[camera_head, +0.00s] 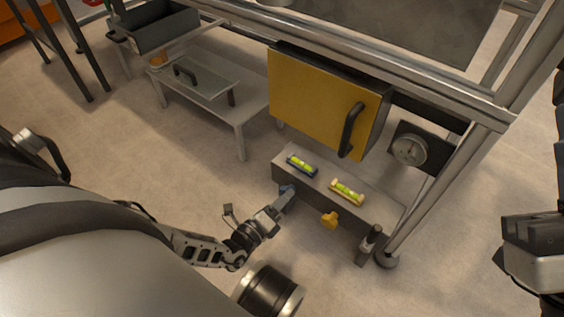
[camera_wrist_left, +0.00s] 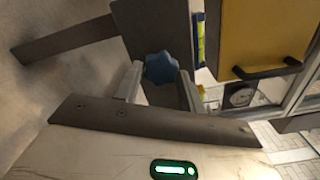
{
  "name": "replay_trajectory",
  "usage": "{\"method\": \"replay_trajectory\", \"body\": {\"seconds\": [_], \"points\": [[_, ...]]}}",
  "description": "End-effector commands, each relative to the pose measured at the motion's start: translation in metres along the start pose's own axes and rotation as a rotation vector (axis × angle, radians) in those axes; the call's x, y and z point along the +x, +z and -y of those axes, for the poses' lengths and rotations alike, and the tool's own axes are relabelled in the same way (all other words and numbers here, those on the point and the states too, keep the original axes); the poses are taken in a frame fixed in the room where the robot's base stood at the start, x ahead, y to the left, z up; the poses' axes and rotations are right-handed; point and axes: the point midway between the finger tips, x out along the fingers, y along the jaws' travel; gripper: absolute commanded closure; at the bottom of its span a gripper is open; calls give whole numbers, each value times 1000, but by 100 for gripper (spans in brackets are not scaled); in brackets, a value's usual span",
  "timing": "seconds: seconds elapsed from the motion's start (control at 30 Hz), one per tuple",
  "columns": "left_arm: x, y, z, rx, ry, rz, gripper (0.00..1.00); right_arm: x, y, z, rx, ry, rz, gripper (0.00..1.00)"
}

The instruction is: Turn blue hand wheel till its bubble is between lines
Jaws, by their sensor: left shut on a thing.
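The blue hand wheel (camera_wrist_left: 160,68) sits on the front face of a grey beam (camera_head: 286,164), between the fingers of my left gripper (camera_wrist_left: 158,84). In the head view my left gripper (camera_head: 284,197) reaches the wheel from the left and hides most of it. It is shut on the wheel. A blue-framed level vial (camera_head: 302,166) with a yellow-green tube lies on top of the beam above the wheel. Its bubble is too small to place against the lines. My right gripper (camera_head: 533,240) is at the right edge; its finger opening is not clear.
A yellow knob (camera_head: 330,220) and a yellow-framed vial (camera_head: 347,192) are to the right on the same beam. A yellow cabinet door (camera_head: 315,100) with a black handle is above. A round gauge (camera_head: 409,150) and a metal post (camera_head: 440,195) stand at right. A low table (camera_head: 240,105) is at left.

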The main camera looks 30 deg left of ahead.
Motion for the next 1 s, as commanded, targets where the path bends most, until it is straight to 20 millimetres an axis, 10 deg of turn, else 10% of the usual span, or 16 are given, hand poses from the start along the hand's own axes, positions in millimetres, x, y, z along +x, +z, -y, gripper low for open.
{"method": "replay_trajectory", "body": {"seconds": [0.87,0.9,1.0], "points": [[1,0,0,156,0,1,83,0,0,0,0,0,0,100],[1,0,0,156,0,1,52,0,0,0,0,0,0,100],[1,0,0,156,0,1,40,0,0,0,0,0,0,100]]}}
